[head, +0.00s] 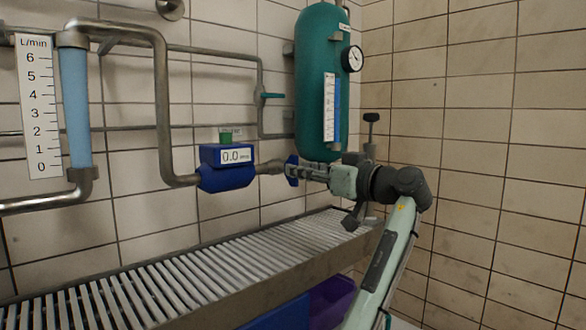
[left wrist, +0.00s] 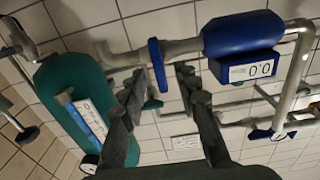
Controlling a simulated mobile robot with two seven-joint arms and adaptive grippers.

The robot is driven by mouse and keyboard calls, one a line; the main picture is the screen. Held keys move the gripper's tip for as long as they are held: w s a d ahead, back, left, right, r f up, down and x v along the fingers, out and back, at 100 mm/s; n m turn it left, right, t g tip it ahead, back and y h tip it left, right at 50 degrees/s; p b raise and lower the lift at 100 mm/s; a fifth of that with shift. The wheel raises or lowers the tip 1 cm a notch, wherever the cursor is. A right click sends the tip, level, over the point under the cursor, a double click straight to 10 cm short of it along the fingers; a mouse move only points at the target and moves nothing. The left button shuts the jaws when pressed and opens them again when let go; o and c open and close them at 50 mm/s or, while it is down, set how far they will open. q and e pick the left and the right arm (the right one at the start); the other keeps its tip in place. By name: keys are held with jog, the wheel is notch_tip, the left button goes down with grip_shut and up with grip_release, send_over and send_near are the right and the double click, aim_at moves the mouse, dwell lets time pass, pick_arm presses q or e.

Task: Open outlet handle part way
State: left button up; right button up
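A blue handle (head: 290,171) sits on the pipe just right of the blue flow meter (head: 228,172), which reads 0.0. In the left wrist view the blue handle (left wrist: 157,65) stands crosswise to its pipe, and the meter (left wrist: 240,45) is to its right. My left gripper (head: 302,171) reaches to the handle from the right. In the left wrist view its two fingers (left wrist: 160,80) are apart, with the handle's near end between or just beyond the tips. I cannot tell whether they touch it. My right gripper is not in view.
A green tank (head: 318,90) with a gauge (head: 352,58) stands above my gripper. A teal valve handle (head: 271,96) is on the pipe behind. A slatted grate (head: 180,275) runs below. Bare tiled wall fills the right side.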

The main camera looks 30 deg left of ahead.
aim_at(294, 186)
pick_arm(q)
jog(key=shift+x, duration=1.65)
jog(key=shift+c, duration=0.5)
grip_shut()
